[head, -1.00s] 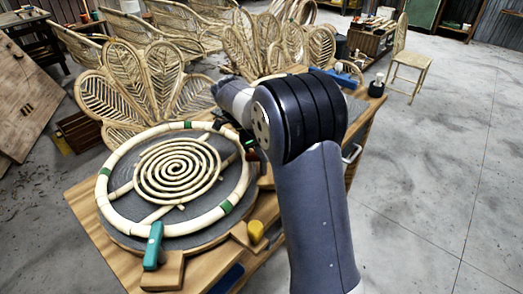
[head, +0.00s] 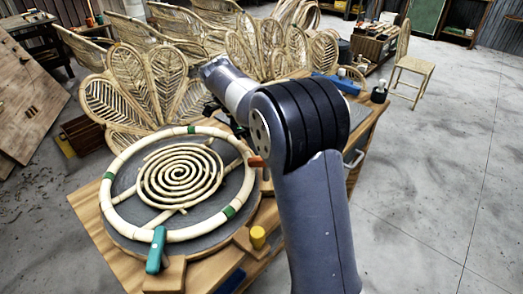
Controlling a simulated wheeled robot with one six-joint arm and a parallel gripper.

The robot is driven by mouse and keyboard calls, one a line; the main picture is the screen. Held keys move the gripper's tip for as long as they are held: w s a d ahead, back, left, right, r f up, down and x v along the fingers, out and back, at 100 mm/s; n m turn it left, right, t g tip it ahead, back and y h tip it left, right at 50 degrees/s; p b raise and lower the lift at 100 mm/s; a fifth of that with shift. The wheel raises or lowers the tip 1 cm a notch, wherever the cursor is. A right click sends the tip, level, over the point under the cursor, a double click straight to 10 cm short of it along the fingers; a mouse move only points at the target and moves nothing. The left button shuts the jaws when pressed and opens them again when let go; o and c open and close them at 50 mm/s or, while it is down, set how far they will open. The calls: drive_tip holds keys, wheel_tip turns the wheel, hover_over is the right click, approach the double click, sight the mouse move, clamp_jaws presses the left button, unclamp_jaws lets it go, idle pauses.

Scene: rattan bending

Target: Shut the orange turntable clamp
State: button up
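The orange turntable clamp (head: 257,162) is at the right edge of the round grey turntable (head: 125,180), close to my arm. Its handle looks small and lies roughly level beside the pale ring (head: 108,187); whether it is shut is hard to tell. A teal clamp (head: 156,250) stands upright at the turntable's front edge. A rattan spiral (head: 180,176) lies inside the ring, over crossing strips. My gripper (head: 212,108) shows only as small dark parts below my wrist, above the turntable's far side, apart from the orange clamp in the picture. My arm hides much of it.
A blue item (head: 338,84) and a small dark jar (head: 378,94) are at the bench's far right. Rattan chair backs (head: 115,107) stand behind.

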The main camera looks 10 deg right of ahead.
drive_tip(key=v, duration=0.4)
drive_tip(key=shift+f, duration=0.1)
drive_tip(key=b+x, duration=0.1)
drive_tip(key=x, duration=0.9)
drive_tip(key=shift+s+d+f, duration=0.1)
drive_tip(key=shift+d+f, duration=0.15)
drive_tip(key=shift+f, duration=0.05)
